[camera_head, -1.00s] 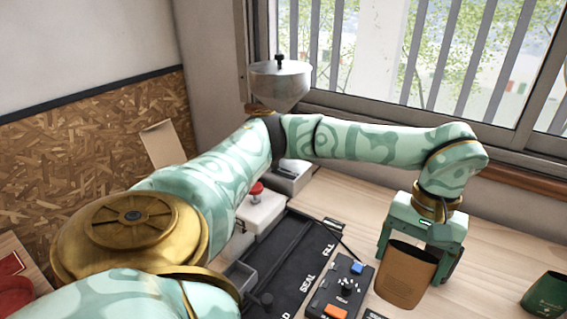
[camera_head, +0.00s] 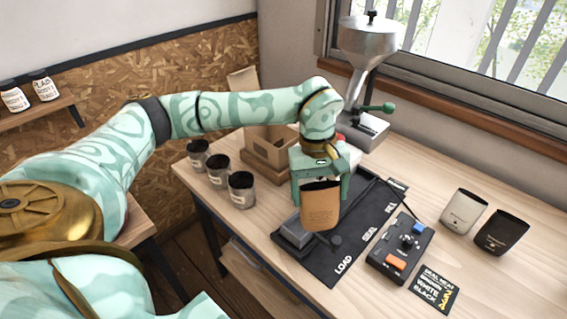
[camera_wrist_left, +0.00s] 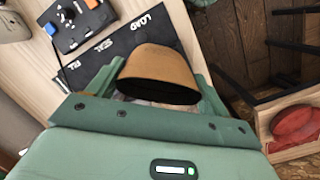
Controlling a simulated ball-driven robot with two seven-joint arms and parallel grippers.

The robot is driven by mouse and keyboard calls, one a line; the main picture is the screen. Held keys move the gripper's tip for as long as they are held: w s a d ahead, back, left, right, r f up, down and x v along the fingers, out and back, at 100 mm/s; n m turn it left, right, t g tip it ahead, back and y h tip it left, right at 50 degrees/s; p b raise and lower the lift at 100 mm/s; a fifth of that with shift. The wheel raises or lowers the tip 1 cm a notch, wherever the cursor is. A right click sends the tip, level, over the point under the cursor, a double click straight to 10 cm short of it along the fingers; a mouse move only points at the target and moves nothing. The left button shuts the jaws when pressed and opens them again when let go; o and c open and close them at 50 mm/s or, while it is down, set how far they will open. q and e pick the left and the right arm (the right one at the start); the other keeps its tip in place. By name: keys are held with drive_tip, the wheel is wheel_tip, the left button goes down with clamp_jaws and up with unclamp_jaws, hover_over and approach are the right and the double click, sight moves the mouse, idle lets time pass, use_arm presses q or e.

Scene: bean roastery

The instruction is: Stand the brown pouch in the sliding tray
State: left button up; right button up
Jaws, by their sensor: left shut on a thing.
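My left gripper (camera_head: 320,192) is shut on the brown pouch (camera_head: 320,208) and holds it upright, open mouth up. In the left wrist view the pouch (camera_wrist_left: 158,66) sits between the two green fingers, its dark opening towards the camera. The grey sliding tray (camera_head: 291,236) is at the LOAD end of the black track mat (camera_head: 345,250). The pouch is in front of part of the tray in the head view, and I cannot tell whether its base touches it. My right gripper is not in view.
A control box (camera_head: 400,250) with a blue and an orange button stands right of the mat, near a black card (camera_head: 433,290). A white pouch (camera_head: 464,211) and a black pouch (camera_head: 502,232) stand at right. Several dark cans, one here (camera_head: 241,190), stand left.

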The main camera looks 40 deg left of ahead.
use_arm(q)
drive_tip(key=w+a+f+n+t+b, duration=0.1)
drive_tip(key=a+f+n+t+b, duration=0.1)
drive_tip(key=a+f+n, duration=0.3)
wheel_tip(320, 180, down, 4)
drive_tip(key=n, duration=0.3)
drive_tip(key=shift+w+a+r, duration=0.2)
drive_tip(key=o, duration=1.2)
drive_tip(key=shift+c, duration=0.2)
drive_tip(key=shift+r, duration=0.15)
drive_tip(key=w+d+p+v, duration=0.1)
drive_tip(key=p+v, duration=0.5)
drive_tip(key=shift+r, duration=0.45)
